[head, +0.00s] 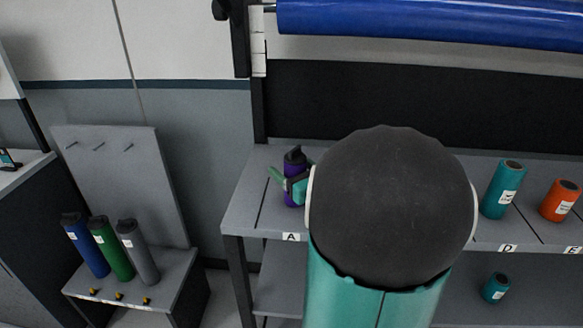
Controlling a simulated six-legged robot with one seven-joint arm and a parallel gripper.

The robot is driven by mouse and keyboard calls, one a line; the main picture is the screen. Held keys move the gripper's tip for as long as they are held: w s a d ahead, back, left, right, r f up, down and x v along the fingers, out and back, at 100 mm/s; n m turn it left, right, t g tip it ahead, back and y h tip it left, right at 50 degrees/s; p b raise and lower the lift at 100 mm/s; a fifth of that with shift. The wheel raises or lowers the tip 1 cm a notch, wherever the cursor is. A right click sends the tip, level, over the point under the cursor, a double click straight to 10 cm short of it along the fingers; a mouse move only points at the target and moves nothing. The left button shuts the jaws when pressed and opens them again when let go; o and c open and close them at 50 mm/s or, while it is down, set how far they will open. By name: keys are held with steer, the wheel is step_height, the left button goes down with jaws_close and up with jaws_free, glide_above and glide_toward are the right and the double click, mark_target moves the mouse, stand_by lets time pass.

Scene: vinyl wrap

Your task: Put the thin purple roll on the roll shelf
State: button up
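The purple roll (294,160) stands upright with a dark top, on the grey bench (262,205) in the bay marked A. My gripper (286,180) is at the roll, with teal parts showing to its left and across its right side. Whether the fingers press on the roll cannot be told. My large arm link hides much of the middle of the bench.
A teal roll (502,190) and an orange roll (559,201) stand on the bench at the right, near labels D and E. A smaller teal roll (496,288) is on the lower level. A large blue roll (430,22) hangs above. A gap separates stand and bench.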

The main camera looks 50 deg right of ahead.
steer(key=shift+r, duration=0.1)
steer(key=shift+s, duration=0.25)
steer(key=s, duration=0.3)
steer(key=s+a, duration=0.1)
steer(key=s, duration=0.3)
steer(key=s+a, duration=0.1)
steer(key=s, duration=0.3)
steer(key=shift+s, duration=0.15)
steer(key=w+a+f+n+g+y, duration=0.15)
steer(key=a+n+g+y, duration=0.3)
steer(key=a+n, duration=0.55)
steer(key=w+a+f+n+g+y, duration=0.1)
steer(key=w+a+n+g+y, duration=0.2)
steer(key=a+n+y, duration=0.7)
steer(key=s+a+r+n+g+h, duration=0.1)
steer(key=s+a+n+g+h, duration=0.3)
steer(key=a+n+h, duration=0.6)
steer(key=s+n+h, duration=0.1)
steer(key=n, duration=0.6)
steer(key=shift+s+a+r+n+g+h, duration=0.2)
steer(key=shift+a+r+n+g+h, duration=0.15)
steer(key=shift+a+r+n, duration=0.05)
